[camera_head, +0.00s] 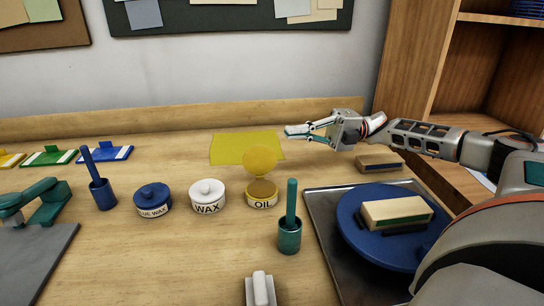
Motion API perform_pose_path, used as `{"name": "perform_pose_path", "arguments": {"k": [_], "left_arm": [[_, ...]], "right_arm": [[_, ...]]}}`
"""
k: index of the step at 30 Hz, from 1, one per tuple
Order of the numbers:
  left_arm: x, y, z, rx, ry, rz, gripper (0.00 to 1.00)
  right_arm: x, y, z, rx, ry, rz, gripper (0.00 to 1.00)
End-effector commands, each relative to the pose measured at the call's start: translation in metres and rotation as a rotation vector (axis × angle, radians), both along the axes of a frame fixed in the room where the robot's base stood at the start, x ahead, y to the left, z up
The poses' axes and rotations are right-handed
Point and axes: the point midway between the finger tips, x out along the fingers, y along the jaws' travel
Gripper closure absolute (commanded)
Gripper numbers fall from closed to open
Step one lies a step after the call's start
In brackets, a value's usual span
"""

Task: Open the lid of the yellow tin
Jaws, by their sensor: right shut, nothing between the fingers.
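The yellow tin (261,200), labelled OIL, stands on the bench. Its round yellow lid (260,161) stands up, raised at the back of the tin, so the lid is open. My right gripper (288,131) is shut and empty, behind and to the right of the lid, above the bench and apart from the tin. Its fingers point left. My left gripper is not in view.
A white WAX tin (207,196) and a blue tin (153,199) stand left of the yellow tin. A teal pot with a stick (289,234) stands close in front. A yellow sheet (240,148) lies behind. A tray (330,245) with a blue disc (357,222) is at right.

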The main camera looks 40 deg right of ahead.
Motion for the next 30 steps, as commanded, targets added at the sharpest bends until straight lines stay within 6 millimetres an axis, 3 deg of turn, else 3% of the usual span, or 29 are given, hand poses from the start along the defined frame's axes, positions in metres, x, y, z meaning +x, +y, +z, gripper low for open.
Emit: {"name": "perform_pose_path", "arguments": {"k": [8, 20, 26, 30], "left_arm": [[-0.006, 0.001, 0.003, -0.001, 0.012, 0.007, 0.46], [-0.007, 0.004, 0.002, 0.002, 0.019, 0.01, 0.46], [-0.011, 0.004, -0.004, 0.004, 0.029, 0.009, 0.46], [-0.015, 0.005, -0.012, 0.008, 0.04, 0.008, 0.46]], "right_arm": [[-0.022, -0.005, -0.013, 0.029, 0.002, -0.212, 1.0], [-0.041, -0.01, -0.059, -0.056, 0.133, -0.46, 1.0], [-0.039, -0.007, -0.067, -0.07, 0.151, -0.482, 1.0], [-0.027, 0.005, -0.069, -0.068, 0.152, -0.481, 1.0]]}}
